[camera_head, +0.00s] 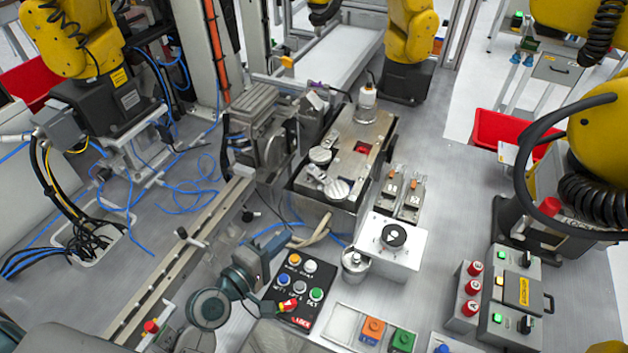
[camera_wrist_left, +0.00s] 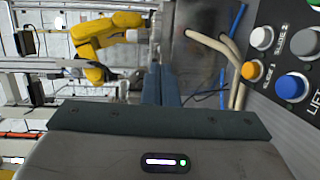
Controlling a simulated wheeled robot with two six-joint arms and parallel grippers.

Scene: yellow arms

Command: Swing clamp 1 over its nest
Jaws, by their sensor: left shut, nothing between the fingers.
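A metal fixture block (camera_head: 345,150) stands in the middle of the bench in the head view. Two round silver pieces with arms, a rear one (camera_head: 320,155) and a front one (camera_head: 337,189), sit on its top. I cannot tell which is clamp 1, or make out its nest. Two small orange-tipped devices, left (camera_head: 390,188) and right (camera_head: 412,203), stand just right of the block; their labels are too small to read. My left gripper (camera_head: 283,238) is shut and empty, in front of the block and behind the button panel. Its blue-grey fingers (camera_wrist_left: 162,82) show together in the left wrist view. My right gripper is out of view.
The button panel (camera_head: 302,286) is close to my left gripper; its buttons also show in the wrist view (camera_wrist_left: 292,86). Right of the gripper are a small metal cup (camera_head: 355,262) and a white box (camera_head: 385,250). A rail (camera_head: 180,260) lies left. Pale hoses (camera_head: 318,232) run nearby.

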